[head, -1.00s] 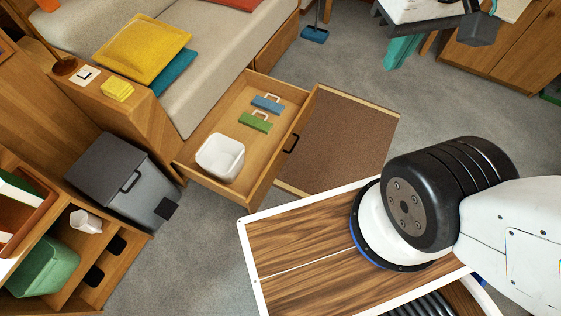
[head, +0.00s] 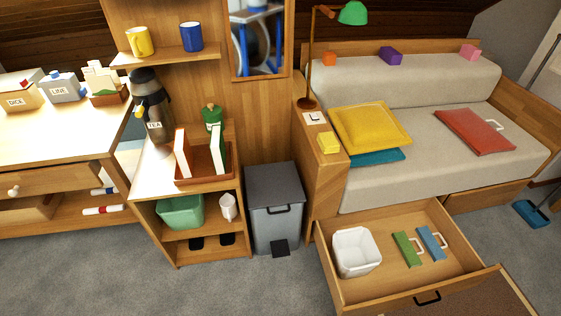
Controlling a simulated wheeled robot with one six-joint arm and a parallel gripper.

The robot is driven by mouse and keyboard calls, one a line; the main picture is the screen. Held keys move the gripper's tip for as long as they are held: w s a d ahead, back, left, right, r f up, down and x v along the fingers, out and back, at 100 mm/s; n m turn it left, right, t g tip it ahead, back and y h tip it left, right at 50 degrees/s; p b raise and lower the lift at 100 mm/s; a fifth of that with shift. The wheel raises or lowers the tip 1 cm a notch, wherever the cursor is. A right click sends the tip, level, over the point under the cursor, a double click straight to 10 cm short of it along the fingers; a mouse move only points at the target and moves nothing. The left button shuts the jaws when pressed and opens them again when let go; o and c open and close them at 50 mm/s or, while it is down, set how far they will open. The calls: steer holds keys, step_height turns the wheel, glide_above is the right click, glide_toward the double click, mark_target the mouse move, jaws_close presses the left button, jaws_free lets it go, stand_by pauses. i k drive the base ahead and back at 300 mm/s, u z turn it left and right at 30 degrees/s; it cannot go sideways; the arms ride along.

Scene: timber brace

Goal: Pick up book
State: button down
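Two thin upright things that look like books stand in a brown tray (head: 205,178) on top of the small shelf unit. One is white and orange (head: 182,153), at the tray's left. The other is white and green (head: 217,149), at its right. They stand apart, with a gap between them. A flat red thing with a white handle (head: 475,131) lies on the sofa; I cannot tell whether it is a book or a cushion. My gripper is not in view.
The drawer (head: 365,294) under the sofa is pulled out, holding a white bin (head: 356,251) and green (head: 407,248) and blue (head: 431,243) handled things. A grey pedal bin (head: 274,208) stands beside the shelf unit. Carpet (head: 235,285) in front is clear.

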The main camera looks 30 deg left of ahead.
mark_target(217, 148)
steer(key=u, duration=1.35)
steer(key=k, duration=1.05)
steer(key=u, duration=0.65)
steer(key=i, duration=1.6)
steer(key=u, duration=0.05)
